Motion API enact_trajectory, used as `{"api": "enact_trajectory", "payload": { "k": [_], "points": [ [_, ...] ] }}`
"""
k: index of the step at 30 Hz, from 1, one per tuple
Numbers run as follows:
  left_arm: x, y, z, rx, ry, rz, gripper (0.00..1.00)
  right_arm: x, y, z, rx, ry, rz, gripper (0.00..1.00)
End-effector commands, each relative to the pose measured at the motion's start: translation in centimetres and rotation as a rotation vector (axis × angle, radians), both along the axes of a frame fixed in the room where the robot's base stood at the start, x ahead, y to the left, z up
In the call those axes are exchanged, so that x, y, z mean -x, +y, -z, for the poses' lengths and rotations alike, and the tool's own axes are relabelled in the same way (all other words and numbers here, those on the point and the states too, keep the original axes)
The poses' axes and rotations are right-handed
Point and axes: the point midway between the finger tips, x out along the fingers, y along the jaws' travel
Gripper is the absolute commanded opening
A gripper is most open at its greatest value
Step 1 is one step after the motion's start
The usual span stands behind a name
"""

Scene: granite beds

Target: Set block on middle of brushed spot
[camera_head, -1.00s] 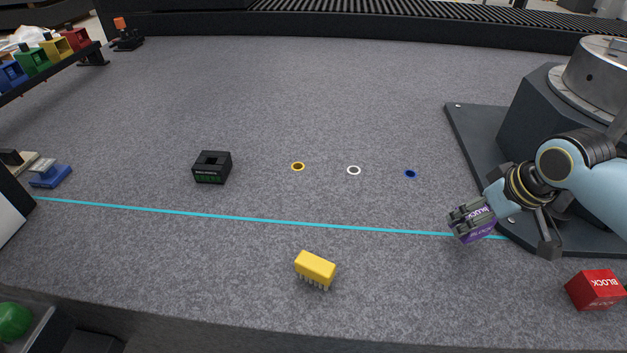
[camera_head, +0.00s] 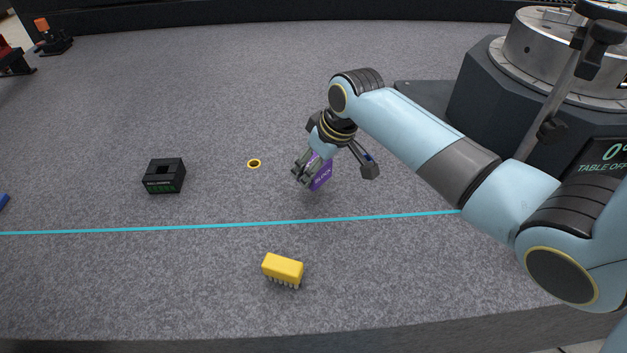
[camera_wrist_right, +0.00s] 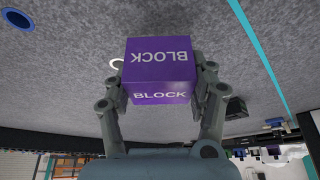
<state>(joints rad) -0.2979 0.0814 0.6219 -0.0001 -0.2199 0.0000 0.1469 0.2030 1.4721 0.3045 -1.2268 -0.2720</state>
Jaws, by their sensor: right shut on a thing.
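My right gripper (camera_head: 302,172) is shut on the purple block (camera_head: 322,178), marked BLOCK, and holds it over the granite on the far side of the cyan line. The block fills the middle of the right wrist view (camera_wrist_right: 158,68), between both fingers. I cannot tell the gap under the block. My left gripper is not in view.
A round metal table unit (camera_head: 545,50) stands at right. Open granite lies between the box and yellow spot.

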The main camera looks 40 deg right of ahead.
Motion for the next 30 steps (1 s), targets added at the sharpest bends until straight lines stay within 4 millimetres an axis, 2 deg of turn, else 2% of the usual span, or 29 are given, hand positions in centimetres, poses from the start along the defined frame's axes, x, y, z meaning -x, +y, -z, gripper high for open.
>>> {"api": "enact_trajectory", "payload": {
  "k": [9,20,21,26,30],
  "points": [
    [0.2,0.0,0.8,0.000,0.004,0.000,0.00,-0.2,0.0,3.8,0.001,-0.001,0.000,0.06],
    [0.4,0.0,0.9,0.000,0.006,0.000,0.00,-0.2,0.0,4.2,0.000,-0.002,0.000,0.06],
    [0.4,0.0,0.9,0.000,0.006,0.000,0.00,-0.1,0.0,4.3,0.001,-0.001,0.000,0.58],
    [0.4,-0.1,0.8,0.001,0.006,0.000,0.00,-0.1,0.0,4.3,0.001,-0.001,0.000,0.79],
    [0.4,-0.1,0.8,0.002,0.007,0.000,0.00,-0.1,0.0,4.3,0.001,0.000,0.000,0.81]
  ]
}}
